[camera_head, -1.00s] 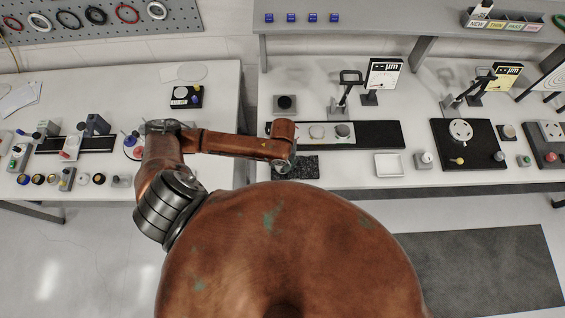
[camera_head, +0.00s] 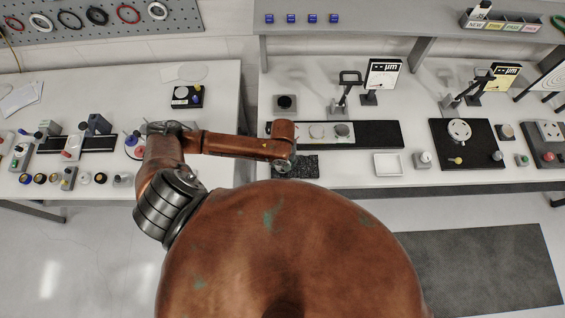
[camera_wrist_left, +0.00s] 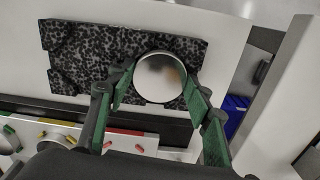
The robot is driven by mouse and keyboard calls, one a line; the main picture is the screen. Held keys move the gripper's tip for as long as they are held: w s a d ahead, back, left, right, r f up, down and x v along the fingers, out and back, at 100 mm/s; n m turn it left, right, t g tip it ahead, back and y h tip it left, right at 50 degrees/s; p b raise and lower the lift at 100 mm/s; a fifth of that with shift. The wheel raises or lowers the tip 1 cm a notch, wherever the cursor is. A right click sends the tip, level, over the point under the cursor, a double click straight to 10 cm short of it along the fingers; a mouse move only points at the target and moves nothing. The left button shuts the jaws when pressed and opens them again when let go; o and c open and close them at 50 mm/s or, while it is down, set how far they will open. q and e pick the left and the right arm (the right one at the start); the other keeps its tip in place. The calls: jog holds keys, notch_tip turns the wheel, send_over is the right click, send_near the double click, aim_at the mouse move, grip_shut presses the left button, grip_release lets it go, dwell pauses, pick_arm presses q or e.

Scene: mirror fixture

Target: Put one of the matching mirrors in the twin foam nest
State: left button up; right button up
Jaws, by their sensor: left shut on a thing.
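My left gripper (camera_wrist_left: 160,82), with green-padded fingers, is shut on a round, shiny mirror (camera_wrist_left: 160,77) in the left wrist view. The mirror is over the black-and-grey speckled foam nest (camera_wrist_left: 85,55), in front of its right part. I cannot tell whether it touches the foam. The mirror hides the foam below it. In the head view the foam nest (camera_head: 303,166) lies at the front edge of the right bench, partly under my left wrist. The mirror in the gripper cannot be made out there. My right gripper is not in view.
Behind the foam, a long fixture (camera_head: 375,134) carries round discs (camera_head: 317,131). A white tray (camera_head: 388,164) stands to the right, and a black plate (camera_head: 467,145) with a white dial lies farther right. A dial stand (camera_head: 349,92) rises behind. The left bench (camera_head: 222,110) holds several small parts.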

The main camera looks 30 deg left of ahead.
pick_arm(q)
jog(key=shift+s+f, duration=0.1)
jog(key=shift+f, duration=0.05)
jog(key=o, duration=1.3)
notch_tip(320, 180, up, 3)
jog(key=p, duration=0.5)
jog(key=shift+o, duration=0.7)
